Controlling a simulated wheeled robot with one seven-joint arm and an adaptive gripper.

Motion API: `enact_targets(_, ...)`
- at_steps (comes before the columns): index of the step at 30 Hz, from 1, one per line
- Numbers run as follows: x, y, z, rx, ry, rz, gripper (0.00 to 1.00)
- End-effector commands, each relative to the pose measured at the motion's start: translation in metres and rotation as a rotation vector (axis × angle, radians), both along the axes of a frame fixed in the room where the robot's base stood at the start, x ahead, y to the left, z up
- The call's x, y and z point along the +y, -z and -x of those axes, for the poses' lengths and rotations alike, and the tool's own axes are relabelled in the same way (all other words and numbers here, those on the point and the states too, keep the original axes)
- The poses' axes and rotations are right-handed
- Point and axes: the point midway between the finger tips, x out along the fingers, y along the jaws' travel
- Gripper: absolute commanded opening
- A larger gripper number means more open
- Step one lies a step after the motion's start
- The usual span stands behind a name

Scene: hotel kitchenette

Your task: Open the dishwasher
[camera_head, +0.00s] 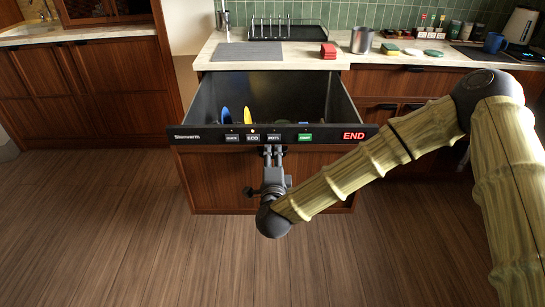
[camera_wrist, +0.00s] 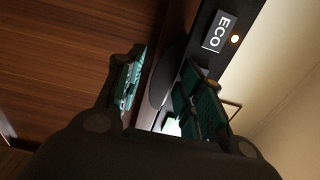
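The dishwasher (camera_head: 270,164) is a drawer type with a wood-faced front, pulled far out from under the counter. Its black top panel (camera_head: 215,136) has buttons and a red END display. Its dark tub (camera_head: 300,90) is open to view from above, with blue and yellow dishes inside. My gripper (camera_head: 273,152) is at the middle of the front, just under the panel. In the wrist view my gripper (camera_wrist: 165,95) has its finger pads apart, beside the ECO button, with a dark edge between them. Whether they press on it cannot be told.
Wooden cabinets (camera_head: 90,95) stand at the left. The wood floor (camera_head: 130,240) in front is clear.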

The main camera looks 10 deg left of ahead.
Motion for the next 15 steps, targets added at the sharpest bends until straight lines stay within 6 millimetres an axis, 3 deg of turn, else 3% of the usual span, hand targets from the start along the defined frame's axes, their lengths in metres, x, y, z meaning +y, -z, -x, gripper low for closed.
enact_targets(15,-0.014,0.002,0.087,0.005,-0.003,0.001,0.38)
